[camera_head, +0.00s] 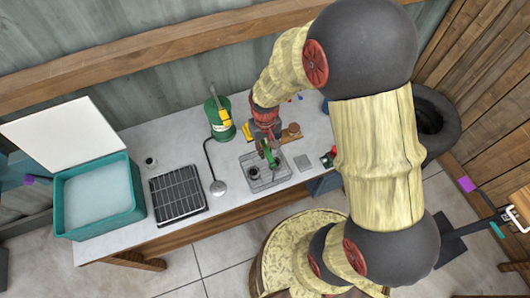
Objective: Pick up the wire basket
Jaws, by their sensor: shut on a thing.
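The wire basket (255,184) is a small, shallow grey mesh tray on the light grey counter, just right of the lamp-like round head. My gripper (270,158) reaches down from above at the basket's back right part. It is shut on the basket, with the contact point partly hidden by the gripper itself. A small dark round thing (253,172) shows inside the basket. I cannot tell whether the basket is touching the counter or slightly above it.
A black slatted tray (177,194) and a teal bin (72,226) with a white lid stand left. A green bottle-like thing (218,117) stands behind. A small grey square (303,163) lies right of the basket. The front counter strip is fairly clear.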

